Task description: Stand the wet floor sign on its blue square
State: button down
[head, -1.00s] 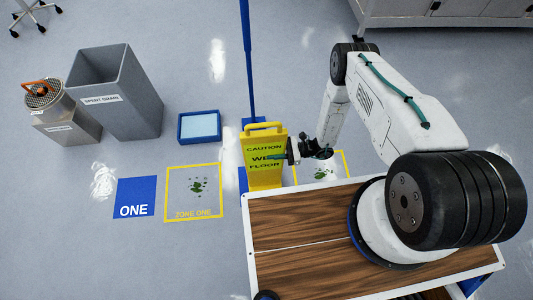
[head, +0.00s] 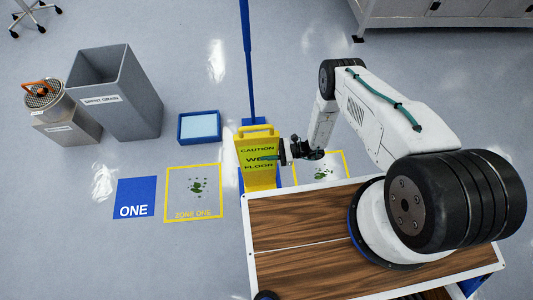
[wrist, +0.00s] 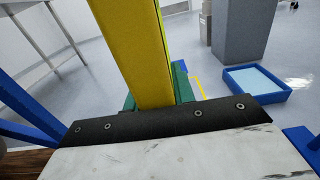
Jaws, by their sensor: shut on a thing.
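The yellow wet floor sign (head: 257,148) is upright in the head view, just beyond the wooden deck's far left corner. My gripper (head: 283,155) is at the sign's right edge and shut on it. In the wrist view the sign (wrist: 135,50) rises as a yellow slab between the green fingers (wrist: 155,92). A blue square marked ONE (head: 135,197) lies on the floor at the left. Some blue shows behind and beside the sign, but I cannot tell whether it is another square. The sign's foot is hidden by the deck edge.
A yellow-framed ZONE ONE with green spots (head: 194,192) lies between the blue square and the deck (head: 300,225). A blue tray (head: 199,127), a grey spent grain bin (head: 115,92) and a metal canister (head: 62,112) stand farther left. A blue pole (head: 247,60) rises behind the sign.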

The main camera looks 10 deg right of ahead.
jog(key=c, duration=1.2)
grip_release()
jog(key=shift+f, duration=0.1)
jog(key=shift+o, duration=0.2)
